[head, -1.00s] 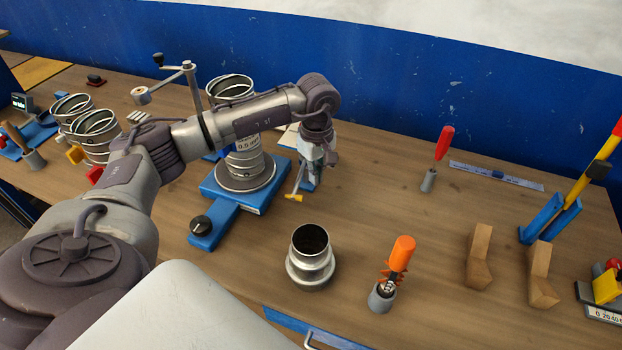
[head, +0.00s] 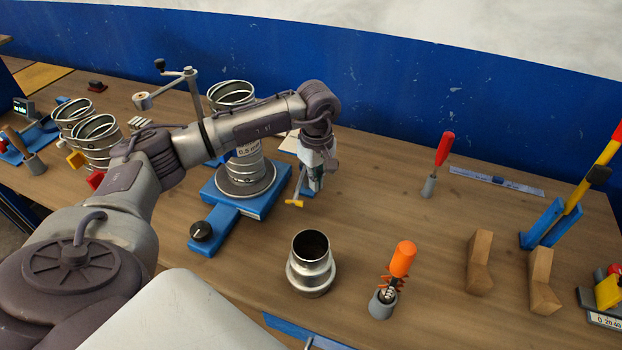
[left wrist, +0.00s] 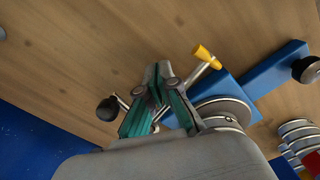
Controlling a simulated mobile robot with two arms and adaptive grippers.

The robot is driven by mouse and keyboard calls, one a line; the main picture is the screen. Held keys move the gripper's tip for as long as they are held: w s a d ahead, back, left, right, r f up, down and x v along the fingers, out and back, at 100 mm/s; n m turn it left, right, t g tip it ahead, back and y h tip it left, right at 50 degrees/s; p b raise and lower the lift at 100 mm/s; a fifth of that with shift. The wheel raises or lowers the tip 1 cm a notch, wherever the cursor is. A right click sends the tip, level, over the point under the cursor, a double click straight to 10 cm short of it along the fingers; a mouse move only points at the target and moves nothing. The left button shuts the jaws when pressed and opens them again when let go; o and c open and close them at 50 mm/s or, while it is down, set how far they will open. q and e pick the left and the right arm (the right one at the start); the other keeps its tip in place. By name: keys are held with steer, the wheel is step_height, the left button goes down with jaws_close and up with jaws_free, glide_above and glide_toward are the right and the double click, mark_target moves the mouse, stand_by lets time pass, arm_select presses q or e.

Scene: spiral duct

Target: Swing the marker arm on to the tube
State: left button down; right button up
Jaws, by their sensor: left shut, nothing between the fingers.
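The tube is a spiral metal duct (head: 247,166) marked 0.5 mm, upright on a round turntable on a blue base (head: 257,203). My forearm crosses in front of it. The marker arm looks to be the thin metal rod with a yellow tip (head: 294,203), just right of the turntable and apart from the tube. Its yellow end shows in the left wrist view (left wrist: 206,54). My left gripper (head: 316,187) is shut and empty, close beside the rod. In the left wrist view the fingers (left wrist: 164,72) overlap the rod; I cannot tell whether they touch.
A black knob (left wrist: 108,108) is beside the fingers. A metal collar (head: 311,262) and an orange-handled tool (head: 402,259) stand in front. A red-handled tool (head: 444,150) and wooden blocks (head: 480,260) are to the right. Other ducts (head: 97,138) stand left.

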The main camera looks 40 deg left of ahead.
arm_select(q)
steer(key=shift+f, duration=0.15)
stand_by(0.6)
steer(key=shift+f+b, duration=1)
steer(key=shift+b, duration=0.05)
steer(key=shift+a, duration=0.15)
steer(key=s+a+b, duration=0.1)
steer(key=s+a, duration=0.1)
steer(key=a, duration=0.3)
steer(key=shift+s+a, duration=0.3)
stand_by(0.8)
stand_by(0.5)
step_height(320, 180, up, 9)
steer(key=p, duration=0.4)
steer(key=shift+p, duration=0.3)
